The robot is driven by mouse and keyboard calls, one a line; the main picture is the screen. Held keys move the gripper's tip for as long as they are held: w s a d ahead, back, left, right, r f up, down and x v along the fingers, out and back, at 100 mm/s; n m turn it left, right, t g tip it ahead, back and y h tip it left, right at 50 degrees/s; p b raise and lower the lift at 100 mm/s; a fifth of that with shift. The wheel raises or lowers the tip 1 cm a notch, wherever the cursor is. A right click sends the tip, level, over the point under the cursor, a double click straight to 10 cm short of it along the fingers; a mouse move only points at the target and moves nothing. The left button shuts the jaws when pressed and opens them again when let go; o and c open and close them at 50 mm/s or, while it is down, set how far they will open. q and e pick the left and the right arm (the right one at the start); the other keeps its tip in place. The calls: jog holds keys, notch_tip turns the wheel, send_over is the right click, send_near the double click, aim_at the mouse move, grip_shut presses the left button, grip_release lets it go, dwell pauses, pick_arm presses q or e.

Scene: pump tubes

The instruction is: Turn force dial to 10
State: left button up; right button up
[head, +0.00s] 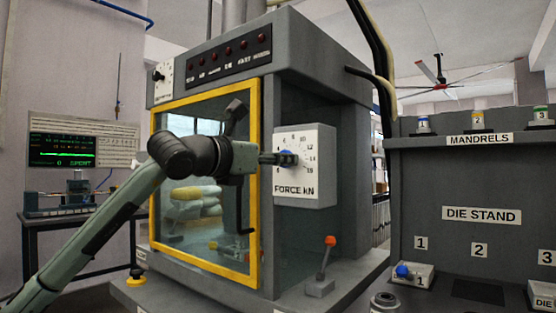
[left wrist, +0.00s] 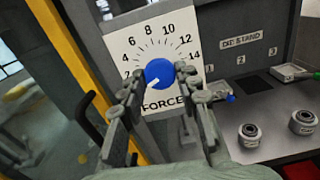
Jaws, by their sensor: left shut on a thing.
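The force dial is a white panel marked FORCE kN (head: 306,175) on the side of the grey machine, with a round blue knob (head: 288,158). In the left wrist view the knob (left wrist: 159,72) carries a white mark pointing to the lower left, below the 2. The scale runs over the top from 2 to 14, with 10 at the upper right. My left gripper (head: 282,159) reaches the knob from the left. Its fingers (left wrist: 160,82) stand on either side of the knob and are shut on it. My right gripper is not in view.
A yellow-framed glass door (head: 254,180) is left of the dial. A lever with an orange ball (head: 330,240) stands below it. At right is the die stand (head: 482,215) with mandrels above. Two metal dies (left wrist: 249,131) (left wrist: 303,121) sit at lower right in the wrist view.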

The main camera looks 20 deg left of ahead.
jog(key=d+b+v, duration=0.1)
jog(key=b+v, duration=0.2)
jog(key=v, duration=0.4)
pick_arm(q)
jog(key=shift+m+p, duration=0.95)
jog(key=shift+m, duration=13.55)
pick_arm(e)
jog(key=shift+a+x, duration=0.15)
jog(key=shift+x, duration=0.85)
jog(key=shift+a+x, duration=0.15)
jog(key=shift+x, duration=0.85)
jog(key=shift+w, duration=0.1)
